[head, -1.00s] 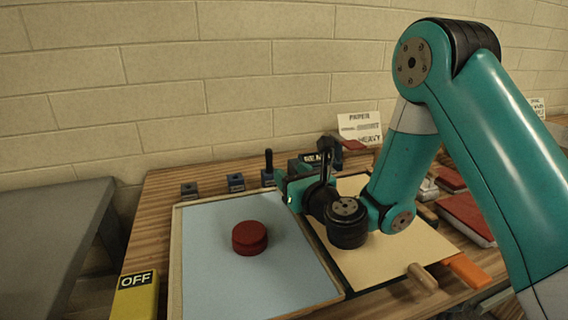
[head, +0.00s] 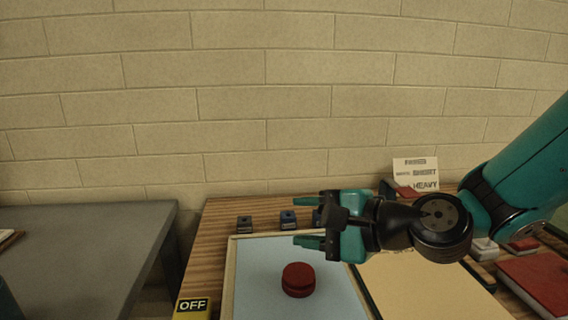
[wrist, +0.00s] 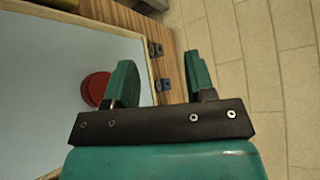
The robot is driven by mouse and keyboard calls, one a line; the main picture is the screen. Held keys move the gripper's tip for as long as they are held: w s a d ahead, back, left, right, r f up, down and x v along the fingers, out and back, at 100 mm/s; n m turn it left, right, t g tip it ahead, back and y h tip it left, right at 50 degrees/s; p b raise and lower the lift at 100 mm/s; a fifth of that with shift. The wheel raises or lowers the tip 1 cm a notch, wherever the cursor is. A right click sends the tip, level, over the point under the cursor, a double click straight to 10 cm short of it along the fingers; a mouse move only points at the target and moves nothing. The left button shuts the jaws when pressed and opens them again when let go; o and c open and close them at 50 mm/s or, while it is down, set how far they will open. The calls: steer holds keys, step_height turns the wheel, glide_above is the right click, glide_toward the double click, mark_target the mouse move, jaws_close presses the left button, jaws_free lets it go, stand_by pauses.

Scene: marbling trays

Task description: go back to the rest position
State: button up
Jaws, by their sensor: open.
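My gripper (head: 308,221) is open and empty in the head view, its two teal fingers pointing left above the back part of the bench. In the wrist view my gripper (wrist: 163,78) shows nothing between its fingers. A dark red round object (head: 298,280) sits in the pale blue tray (head: 258,262), in front of the gripper and apart from it in the head view. In the wrist view the red object (wrist: 92,88) shows partly behind one finger.
Small dark blocks (head: 244,222) stand along the back of the bench. A yellow OFF block (head: 193,308) is at the front left. A cream tray (head: 425,290), a sign card (head: 415,174) and a red book (head: 540,282) are to the right. A grey table (head: 80,250) stands left.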

steer(key=s+d+r+n+g+h+p, duration=0.2)
steer(key=s+d+n+g+h, duration=0.2)
steer(key=s+n, duration=0.5)
steer(key=s+d+r+n+g+h+p, duration=0.2)
steer(key=s+d+n, duration=0.4)
steer(key=s+n, duration=0.3)
steer(key=g+h+p, duration=0.1)
steer(key=h, duration=0.1)
steer(key=shift+d+r+g+h, duration=0.15)
steer(key=shift+d+g+h, duration=0.2)
steer(key=shift+g+h, duration=0.05)
steer(key=shift+c, duration=0.3)
